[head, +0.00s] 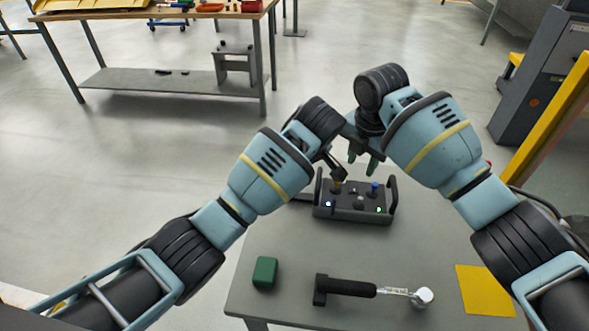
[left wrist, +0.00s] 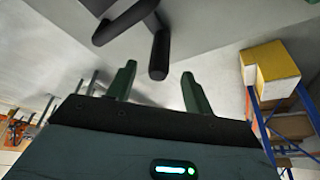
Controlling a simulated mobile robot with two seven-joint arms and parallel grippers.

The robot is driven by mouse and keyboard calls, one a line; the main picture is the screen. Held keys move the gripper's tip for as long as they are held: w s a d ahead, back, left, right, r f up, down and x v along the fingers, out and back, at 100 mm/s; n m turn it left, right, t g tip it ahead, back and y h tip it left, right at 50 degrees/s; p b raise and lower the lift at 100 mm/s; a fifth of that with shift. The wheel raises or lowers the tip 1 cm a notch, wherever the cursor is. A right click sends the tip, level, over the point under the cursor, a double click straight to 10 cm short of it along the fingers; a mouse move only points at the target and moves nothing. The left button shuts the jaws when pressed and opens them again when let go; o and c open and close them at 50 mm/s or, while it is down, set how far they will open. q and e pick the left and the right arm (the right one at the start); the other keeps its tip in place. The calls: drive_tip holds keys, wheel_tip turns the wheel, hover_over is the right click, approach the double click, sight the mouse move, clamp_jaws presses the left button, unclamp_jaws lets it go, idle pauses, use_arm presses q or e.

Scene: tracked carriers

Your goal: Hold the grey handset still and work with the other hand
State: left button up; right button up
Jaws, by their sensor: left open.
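The grey handset (head: 353,212) is a dark box with a raised handle at each end and small sticks and lit buttons on top. It rests at the far side of the grey table (head: 300,240). My left gripper (left wrist: 160,85) is open. In the head view it is mostly hidden behind its wrist, near the handset's left end. A dark rounded handle (left wrist: 159,56) stands just beyond its fingertips in the left wrist view; nothing is between the fingers. My right gripper (head: 363,165) is above the back of the handset, its green fingers apart and empty.
A green block (head: 265,272), a black-handled tool (head: 345,287) with a round white end and a yellow sheet (head: 485,290) lie at the table's near side. The middle of the table is clear. A workbench (head: 160,14) stands far behind at left.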

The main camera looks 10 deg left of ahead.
use_arm(q)
drive_tip(key=shift+f, duration=0.15)
drive_tip(key=shift+x, duration=3.8)
clamp_jaws()
use_arm(e)
drive_tip(key=c, duration=0.7)
drive_tip(key=shift+w+d+r+m+g+y, duration=0.15)
drive_tip(key=shift+d+m+y, duration=0.1)
drive_tip(key=shift+m+y, duration=0.25)
drive_tip(key=shift+w+d+r+m+g+y, duration=0.1)
drive_tip(key=shift+d+m+g+y, duration=0.1)
drive_tip(key=shift+m+y, duration=0.3)
clamp_jaws()
drive_tip(key=shift+w+d+r+m+y, duration=0.3)
drive_tip(key=shift+d+m+y, duration=0.9)
drive_tip(key=shift+d+m, duration=0.15)
drive_tip(key=shift+w+d+r+m+y, duration=0.3)
drive_tip(key=shift+d+m+y, duration=0.9)
drive_tip(key=shift+d+m, duration=0.1)
drive_tip(key=shift+w+d+r+m+y, duration=0.3)
drive_tip(key=shift+d+m+y, duration=0.95)
drive_tip(key=shift+m, duration=0.1)
